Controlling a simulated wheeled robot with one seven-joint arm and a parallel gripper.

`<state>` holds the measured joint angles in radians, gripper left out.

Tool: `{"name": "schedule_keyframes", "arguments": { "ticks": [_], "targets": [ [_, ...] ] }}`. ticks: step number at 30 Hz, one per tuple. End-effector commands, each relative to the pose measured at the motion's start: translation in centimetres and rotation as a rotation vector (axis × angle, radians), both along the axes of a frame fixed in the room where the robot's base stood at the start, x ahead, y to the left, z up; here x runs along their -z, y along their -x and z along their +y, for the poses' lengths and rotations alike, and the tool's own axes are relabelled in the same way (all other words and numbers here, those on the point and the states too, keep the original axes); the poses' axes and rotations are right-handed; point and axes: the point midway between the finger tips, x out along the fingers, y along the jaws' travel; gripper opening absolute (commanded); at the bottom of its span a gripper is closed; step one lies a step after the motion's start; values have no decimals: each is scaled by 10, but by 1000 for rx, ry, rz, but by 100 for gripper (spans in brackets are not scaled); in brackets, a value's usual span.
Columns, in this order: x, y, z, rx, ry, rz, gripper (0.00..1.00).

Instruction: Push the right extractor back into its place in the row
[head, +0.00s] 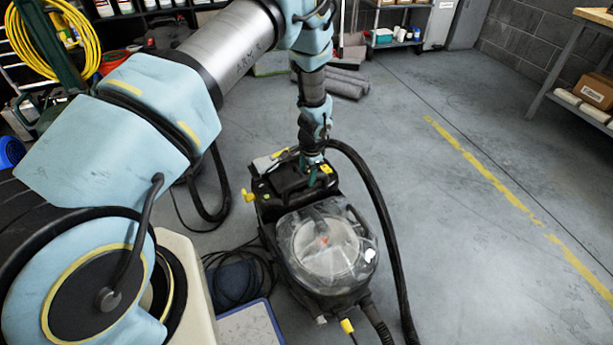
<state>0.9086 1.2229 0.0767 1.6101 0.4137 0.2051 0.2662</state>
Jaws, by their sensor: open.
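A black carpet extractor (283,246) with a clear domed tank and yellow fittings stands upright on the grey floor at the centre. A black hose arches from its rear and runs down its right side. My gripper (314,172) points down at the rear top of this extractor, by its handle area. It looks open, but the fingertips are small and dark against the machine, so I cannot tell whether they touch it. Another black hose (212,208) shows to the left, and what it belongs to is mostly hidden behind my arm.
Coiled dark cable (236,278) lies on the floor left of the extractor. A blue-edged grey pad (250,328) is at the bottom. A workbench (572,62) is at the right. The floor right of the extractor is clear, with a yellow line.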

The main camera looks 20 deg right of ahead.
Motion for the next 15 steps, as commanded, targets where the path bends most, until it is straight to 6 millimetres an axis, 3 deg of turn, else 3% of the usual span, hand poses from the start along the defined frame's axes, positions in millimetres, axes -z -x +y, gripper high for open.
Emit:
{"name": "schedule_keyframes", "arguments": {
  "ticks": [6,15],
  "targets": [
    [18,-4,0,-1,0,-1,61],
    [20,-4,0,-1,1,-1,61]
  ]
}}
